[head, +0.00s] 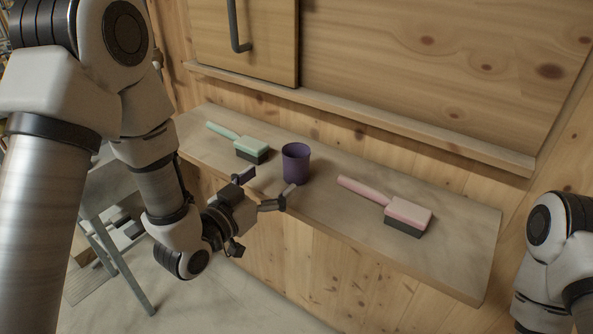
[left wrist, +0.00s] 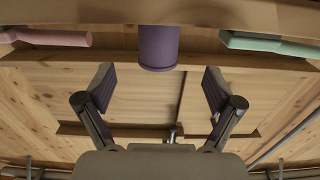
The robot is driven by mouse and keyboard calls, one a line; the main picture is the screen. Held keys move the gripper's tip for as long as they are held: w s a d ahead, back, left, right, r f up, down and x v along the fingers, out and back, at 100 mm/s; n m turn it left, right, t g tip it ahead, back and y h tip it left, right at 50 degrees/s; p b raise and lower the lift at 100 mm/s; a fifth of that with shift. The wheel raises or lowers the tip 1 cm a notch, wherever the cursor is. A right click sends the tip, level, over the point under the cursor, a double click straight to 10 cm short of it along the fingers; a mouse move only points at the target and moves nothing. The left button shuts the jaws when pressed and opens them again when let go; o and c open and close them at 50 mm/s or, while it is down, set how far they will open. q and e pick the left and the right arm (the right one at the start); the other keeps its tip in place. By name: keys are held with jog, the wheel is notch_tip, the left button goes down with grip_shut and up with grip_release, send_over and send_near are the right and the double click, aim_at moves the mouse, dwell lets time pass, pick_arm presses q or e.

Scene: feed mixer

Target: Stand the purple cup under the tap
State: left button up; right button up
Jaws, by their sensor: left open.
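The purple cup (head: 296,164) stands upright on the wooden shelf between two brushes. It also shows at the top middle of the left wrist view (left wrist: 158,46). My left gripper (head: 267,185) is open and empty, just in front of the shelf and to the near left of the cup. In the left wrist view its two fingers (left wrist: 159,82) are spread wide, with the cup beyond the gap and not between them. I cannot make out a tap in either view. My right gripper is out of view; only part of that arm shows at the right edge.
The shelf (head: 455,220) holds a green brush (head: 251,147) left of the cup and a pink brush (head: 406,214) to its right. A ledge (head: 370,125) runs along the wall behind. A wooden door with a dark handle (head: 234,28) is above. A grey table (head: 108,185) stands at the left.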

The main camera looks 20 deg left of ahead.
aim_at(288, 162)
pick_arm(q)
jog(key=x, duration=0.2)
jog(key=r+p+x, duration=0.1)
jog(key=x, duration=0.1)
jog(key=shift+w+d, duration=0.15)
jog(key=shift+w+d+r, duration=0.1)
jog(key=shift+w+r, duration=0.1)
jog(key=shift+r, duration=0.1)
jog(key=p+x, duration=0.1)
jog(key=x, duration=0.3)
jog(key=shift+w+f, duration=0.1)
jog(key=shift+w, duration=0.15)
jog(key=shift+s, duration=0.2)
jog(key=shift+c, duration=1.3)
jog(key=c, duration=0.9)
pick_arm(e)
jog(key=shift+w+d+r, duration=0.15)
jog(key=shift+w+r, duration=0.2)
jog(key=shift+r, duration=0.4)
pick_arm(q)
jog(key=shift+o, duration=0.2)
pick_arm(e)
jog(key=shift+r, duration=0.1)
